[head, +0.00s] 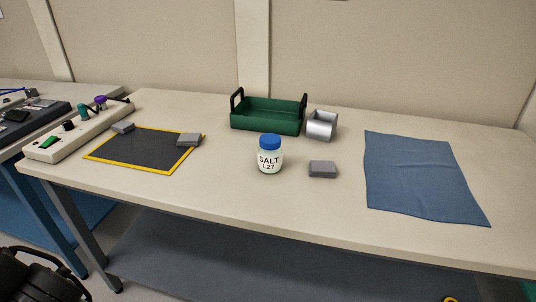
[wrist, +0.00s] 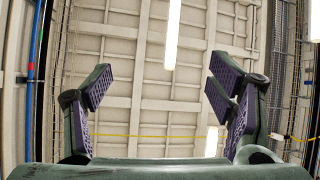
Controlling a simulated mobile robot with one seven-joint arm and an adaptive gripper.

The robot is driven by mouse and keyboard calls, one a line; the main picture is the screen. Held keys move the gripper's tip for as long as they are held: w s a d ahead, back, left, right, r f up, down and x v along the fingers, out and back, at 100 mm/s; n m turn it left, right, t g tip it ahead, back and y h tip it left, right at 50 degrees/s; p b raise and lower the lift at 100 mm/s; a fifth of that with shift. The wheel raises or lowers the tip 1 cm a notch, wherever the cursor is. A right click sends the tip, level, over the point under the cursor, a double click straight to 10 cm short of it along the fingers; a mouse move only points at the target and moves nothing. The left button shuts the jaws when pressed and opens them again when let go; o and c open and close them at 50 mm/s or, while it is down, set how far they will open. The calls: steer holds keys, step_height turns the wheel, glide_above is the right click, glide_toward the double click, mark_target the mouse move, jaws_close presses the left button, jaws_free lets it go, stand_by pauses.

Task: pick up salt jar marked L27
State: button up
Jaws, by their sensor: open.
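The salt jar (head: 269,155) stands upright on the table in the head view. It has a blue lid and a white label reading "SALT L27". Nothing touches it, and its front label faces me. The wrist camera faces a panelled surface with bright light strips, and the jar is not in that view. In the head view my gripper does not clearly show, so its distance from the jar cannot be told.
A green tray (head: 266,128) and a silver cylinder (head: 321,126) stand behind the jar. A grey block (head: 323,169) lies right of it. A yellow-edged black mat (head: 132,151) with grey blocks lies left, a blue cloth (head: 420,180) right. The table front (head: 240,205) is clear.

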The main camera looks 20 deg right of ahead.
steer(key=w+d+f+m+t+h, duration=0.3)
steer(key=w+d+t+h, duration=0.15)
steer(key=w, duration=0.25)
steer(key=w+d+f+m+t+h, duration=0.3)
steer(key=w+d+m+t+h, duration=0.1)
steer(key=w+h, duration=0.15)
steer(key=m+g+h, duration=0.1)
steer(key=m+h, duration=1.2)
steer(key=h, duration=0.7)
glide_toward(268, 134)
steer(key=s, duration=0.3)
steer(key=shift+s+a+f, duration=0.1)
steer(key=shift+s+a, duration=0.3)
steer(key=shift+w+d+f, duration=0.1)
steer(key=shift+w+d, duration=0.1)
steer(key=w+p, duration=0.1)
steer(key=w, duration=0.2)
steer(key=w+d+p, duration=0.1)
steer(key=w, duration=0.3)
steer(key=w+p, duration=0.1)
steer(key=w, duration=0.3)
steer(key=shift+w+d, duration=0.2)
steer(key=shift+d, duration=0.1)
steer(key=shift+c, duration=0.2)
